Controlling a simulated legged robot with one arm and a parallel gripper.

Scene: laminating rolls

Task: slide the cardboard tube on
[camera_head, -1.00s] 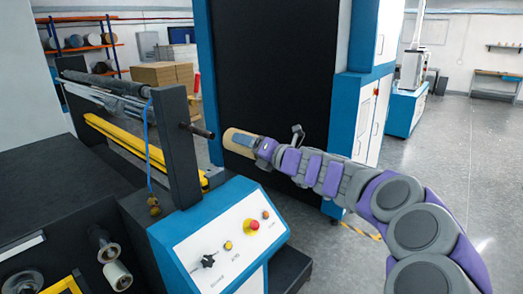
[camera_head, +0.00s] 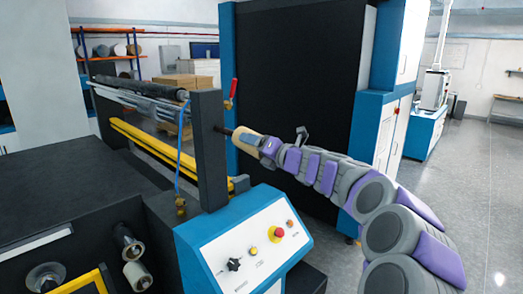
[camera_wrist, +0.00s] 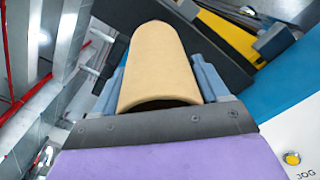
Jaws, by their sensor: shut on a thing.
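My gripper (camera_head: 268,148) is shut on the tan cardboard tube (camera_head: 245,139), holding it by its near end. In the wrist view the tube (camera_wrist: 160,62) lies between the two blue-grey fingers (camera_wrist: 160,85) and points away from me. In the head view its far end meets the dark shaft (camera_head: 224,131) that sticks out to the right from the black upright (camera_head: 210,150). Only a short piece of shaft shows between upright and tube. I cannot tell whether the shaft tip is inside the tube or behind its rim. The tube's far opening is hidden.
A control panel (camera_head: 245,255) with a red button stands below the tube. A tall black and blue cabinet (camera_head: 300,75) is behind my arm. A red-handled lever (camera_head: 231,93) is just above the shaft. Open floor (camera_head: 460,200) lies to the right.

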